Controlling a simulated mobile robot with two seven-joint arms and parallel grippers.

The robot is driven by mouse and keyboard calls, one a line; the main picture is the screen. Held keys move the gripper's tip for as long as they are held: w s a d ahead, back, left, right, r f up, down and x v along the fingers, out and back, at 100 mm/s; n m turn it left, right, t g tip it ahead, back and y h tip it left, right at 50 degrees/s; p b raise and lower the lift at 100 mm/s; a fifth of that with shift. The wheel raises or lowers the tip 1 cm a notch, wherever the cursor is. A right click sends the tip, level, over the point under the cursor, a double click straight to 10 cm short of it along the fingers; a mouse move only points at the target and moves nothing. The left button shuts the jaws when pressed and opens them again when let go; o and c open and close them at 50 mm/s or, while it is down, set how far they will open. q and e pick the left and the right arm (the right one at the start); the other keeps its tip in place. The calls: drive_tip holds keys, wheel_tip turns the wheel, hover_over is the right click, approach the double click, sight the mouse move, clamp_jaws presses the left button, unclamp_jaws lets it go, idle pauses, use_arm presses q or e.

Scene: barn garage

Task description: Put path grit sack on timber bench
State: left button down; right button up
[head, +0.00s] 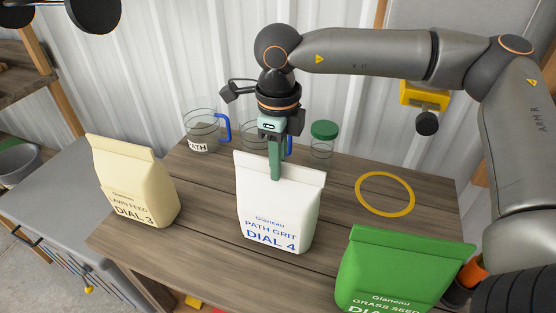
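The path grit sack (276,218) is white with blue lettering reading "PATH GRIT DIAL 4". It is upright over the middle of the timber bench (203,252), which has a brown plank top; I cannot tell whether its base touches the planks. My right gripper (276,174) points down at the sack's top edge. One green finger shows in front of the sack; the other finger is hidden, so I cannot tell whether it grips. My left gripper is not in view.
A cream lawn feed sack (135,182) stands left and a green grass seed sack (398,272) at front right. A yellow ring (385,194) lies on clear planks at right. A blue-handled jug (201,130) and green-lidded jar (323,138) stand behind. A grey cabinet (45,185) adjoins left.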

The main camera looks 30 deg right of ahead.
drive_tip(key=shift+o, duration=1.3)
drive_tip(key=shift+r, duration=0.1)
wheel_tip(320, 180, up, 12)
drive_tip(key=shift+p, duration=0.4)
